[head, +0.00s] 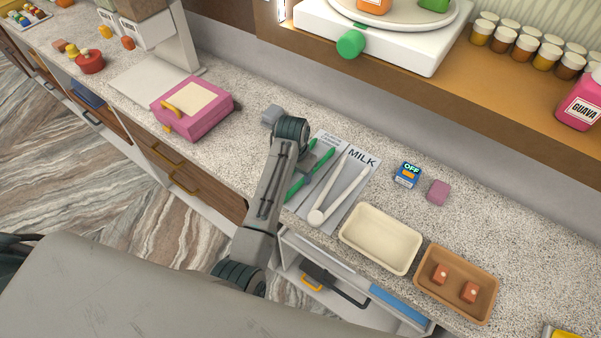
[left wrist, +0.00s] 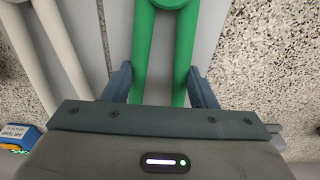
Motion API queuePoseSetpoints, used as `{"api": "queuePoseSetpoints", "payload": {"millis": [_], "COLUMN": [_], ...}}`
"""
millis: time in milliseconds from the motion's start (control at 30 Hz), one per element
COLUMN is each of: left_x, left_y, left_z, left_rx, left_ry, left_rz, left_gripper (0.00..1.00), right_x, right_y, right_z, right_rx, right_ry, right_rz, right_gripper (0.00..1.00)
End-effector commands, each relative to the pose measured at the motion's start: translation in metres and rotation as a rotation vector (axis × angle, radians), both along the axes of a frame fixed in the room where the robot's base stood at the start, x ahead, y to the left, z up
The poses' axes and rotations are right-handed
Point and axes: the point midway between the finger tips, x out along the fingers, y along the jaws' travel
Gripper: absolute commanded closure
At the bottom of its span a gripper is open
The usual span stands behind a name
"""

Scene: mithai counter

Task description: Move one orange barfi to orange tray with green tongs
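The green tongs (head: 294,184) lie over a grey printed mat, partly hidden by my left arm. The left wrist view shows their hinge end and two legs (left wrist: 184,50). My left gripper (left wrist: 160,75) has one finger on each side of the legs, very near or touching. I cannot tell whether it is clamped on them. The orange tray (head: 430,291) stands at the lower right and holds two orange barfi, one at left (head: 440,273) and one at right (head: 469,292). My right gripper is not in view.
White tongs (head: 317,214) lie just right of the green ones on the mat (head: 362,180). An empty cream tray (head: 362,254) stands left of the orange tray. A pink box (head: 195,120) stands left.

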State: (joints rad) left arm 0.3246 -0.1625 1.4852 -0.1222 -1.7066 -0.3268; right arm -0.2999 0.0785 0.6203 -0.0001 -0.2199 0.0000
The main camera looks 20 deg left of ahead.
Motion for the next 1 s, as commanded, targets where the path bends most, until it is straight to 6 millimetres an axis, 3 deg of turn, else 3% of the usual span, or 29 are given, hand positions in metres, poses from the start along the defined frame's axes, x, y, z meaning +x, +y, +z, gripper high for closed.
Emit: {"api": "queuePoseSetpoints", "payload": {"millis": [200, 333, 567, 1000], "left_x": [0.0, 0.0, 0.0, 0.001], "left_y": [0.0, 0.0, 0.0, 0.0], "left_z": [0.0, 0.0, 0.003, 0.066], "left_rx": [0.0, 0.0, -0.001, -0.001], "left_ry": [0.0, 0.0, -0.002, -0.005], "left_rz": [0.0, 0.0, 0.0, 0.0], "left_gripper": [0.59, 0.83, 0.83, 0.83], "right_x": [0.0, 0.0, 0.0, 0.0], "right_y": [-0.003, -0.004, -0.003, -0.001], "right_z": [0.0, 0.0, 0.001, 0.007], "right_rx": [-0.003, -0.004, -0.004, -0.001], "right_ry": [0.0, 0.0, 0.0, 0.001], "right_rz": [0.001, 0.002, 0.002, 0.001], "right_gripper": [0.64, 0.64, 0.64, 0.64]}}
